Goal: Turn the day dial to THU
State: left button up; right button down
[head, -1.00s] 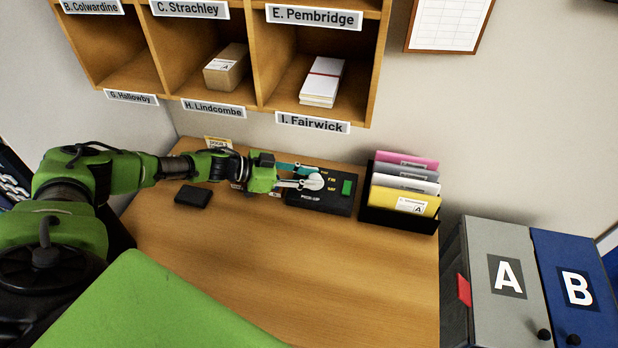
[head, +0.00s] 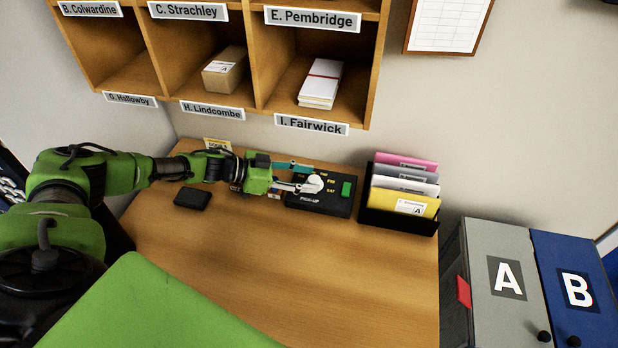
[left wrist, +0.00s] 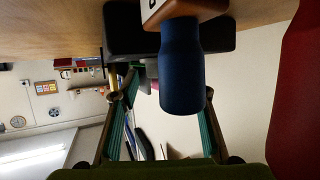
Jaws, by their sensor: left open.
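The day dial (head: 314,184) is a pale round knob on a black box (head: 318,204) marked PICK-UP, at the back of the desk. Small yellow day words stand to its right. I cannot tell which day the dial points at. My left gripper (head: 306,178) is open, its teal and pale fingers at the dial's left side. I cannot tell whether they touch it. In the left wrist view, the two fingers (left wrist: 160,95) stand apart, with a dark blue cylinder on a brown base (left wrist: 180,65) showing between them. My right gripper is not in view.
A green patch (head: 346,188) is on the box's right. A black file rack (head: 400,217) with coloured folders stands right of it. A small black block (head: 192,198) lies left. Pigeonholes (head: 257,60) hang above. The desk's front (head: 290,270) is clear. Cabinets A and B stand at right.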

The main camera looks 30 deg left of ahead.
pick_arm(q)
jog(key=v, duration=1.1)
jog(key=shift+w+r, duration=0.1)
